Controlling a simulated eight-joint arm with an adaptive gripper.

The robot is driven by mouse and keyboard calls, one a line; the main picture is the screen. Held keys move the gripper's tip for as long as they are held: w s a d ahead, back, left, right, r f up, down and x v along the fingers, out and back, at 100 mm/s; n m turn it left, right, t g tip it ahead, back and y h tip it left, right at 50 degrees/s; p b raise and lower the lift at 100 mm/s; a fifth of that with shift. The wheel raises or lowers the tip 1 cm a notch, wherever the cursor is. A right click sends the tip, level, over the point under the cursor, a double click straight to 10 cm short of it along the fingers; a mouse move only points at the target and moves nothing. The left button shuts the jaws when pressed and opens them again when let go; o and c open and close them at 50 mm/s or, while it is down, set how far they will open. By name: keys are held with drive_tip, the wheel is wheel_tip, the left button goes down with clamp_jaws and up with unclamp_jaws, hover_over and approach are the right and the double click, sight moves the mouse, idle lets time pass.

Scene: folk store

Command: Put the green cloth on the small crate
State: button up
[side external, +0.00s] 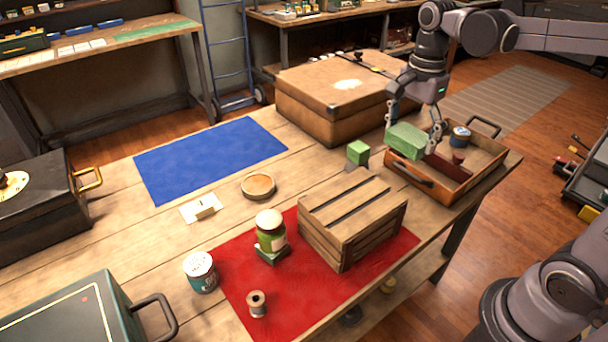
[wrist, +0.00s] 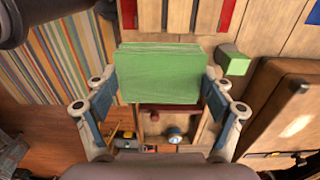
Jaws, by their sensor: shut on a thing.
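The green cloth (side external: 407,139) is a folded, block-like bundle. My gripper (side external: 413,128) is shut on it and holds it above the near left part of the wooden tray. In the wrist view the cloth (wrist: 160,75) fills the space between the fingers (wrist: 160,90). The small crate (side external: 372,238) is a slatted wooden box, upright on the red mat, to the left of and nearer the camera than my gripper. Its slatted top (wrist: 178,14) shows at the top edge of the wrist view. The top looks empty.
The wooden tray (side external: 428,191) holds a blue tin (side external: 460,137) and a small dark red item. A large brown case (side external: 330,118) is behind. A jar (side external: 270,231) stands left of the crate.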

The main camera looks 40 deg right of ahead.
drive_tip(key=shift+s+a+f, duration=0.1)
drive_tip(key=shift+s+a, duration=0.05)
drive_tip(key=shift+s, duration=0.45)
hover_over(354, 200)
wheel_tip(354, 200, down, 7)
drive_tip(key=shift+r, duration=0.1)
drive_tip(key=shift+f, duration=2.05)
drive_tip(key=shift+f, duration=0.1)
drive_tip(key=o, duration=1)
drive_tip(key=shift+o, duration=0.2)
